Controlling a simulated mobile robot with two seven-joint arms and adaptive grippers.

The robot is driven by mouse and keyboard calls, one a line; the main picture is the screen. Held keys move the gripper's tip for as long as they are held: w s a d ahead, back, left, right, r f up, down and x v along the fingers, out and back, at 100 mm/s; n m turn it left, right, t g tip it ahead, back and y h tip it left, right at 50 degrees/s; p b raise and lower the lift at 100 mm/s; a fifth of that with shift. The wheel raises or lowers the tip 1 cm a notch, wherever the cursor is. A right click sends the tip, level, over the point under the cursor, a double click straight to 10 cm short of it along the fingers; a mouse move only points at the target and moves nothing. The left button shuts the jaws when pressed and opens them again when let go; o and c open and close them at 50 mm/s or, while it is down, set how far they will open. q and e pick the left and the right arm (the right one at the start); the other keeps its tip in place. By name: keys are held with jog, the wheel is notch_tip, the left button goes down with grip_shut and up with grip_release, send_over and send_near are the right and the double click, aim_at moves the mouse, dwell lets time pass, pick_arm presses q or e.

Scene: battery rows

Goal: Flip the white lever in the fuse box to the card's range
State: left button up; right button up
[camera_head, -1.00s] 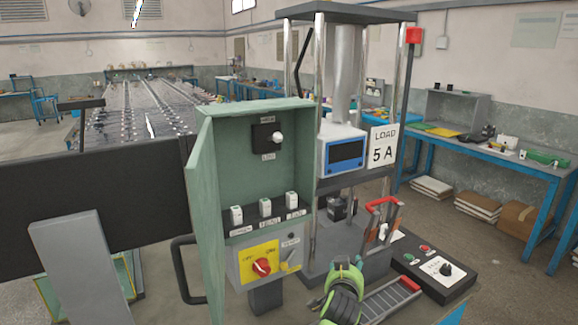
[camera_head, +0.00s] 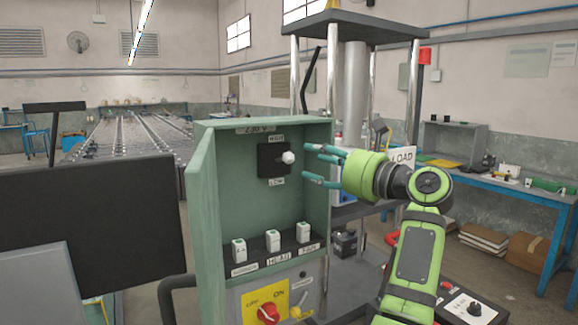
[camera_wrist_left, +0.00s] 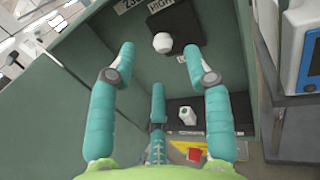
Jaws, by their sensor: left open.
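The white lever (camera_head: 288,157) is a round white knob on a black plate (camera_head: 268,161) inside the open green fuse box (camera_head: 232,183). A HIGH label sits above the plate and a LOW label below; I cannot tell which way the lever is set. It also shows in the left wrist view (camera_wrist_left: 162,42). My left gripper (camera_head: 314,164) is open and empty, just right of the lever in the head view, fingers pointing at the box. In the wrist view the knob lies beyond and between the fingertips. My right gripper is out of view.
Three white fuses (camera_head: 273,241) stand on a ledge below the lever. A red knob (camera_head: 267,313) sits on a yellow plate under them. The box door (camera_head: 200,220) stands open at the left. The press frame (camera_head: 355,26) stands behind my arm.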

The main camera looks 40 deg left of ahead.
aim_at(293, 159)
pick_arm(q)
jog(key=shift+h, duration=0.3)
jog(key=a+p, duration=0.1)
jog(key=a, duration=0.1)
jog(key=a+p, duration=0.1)
jog(key=a, duration=0.2)
jog(key=shift+a+f+p, duration=0.2)
jog(key=shift+a+p, duration=0.15)
jog(key=shift+a, duration=0.55)
jog(key=shift+f, duration=0.1)
grip_shut()
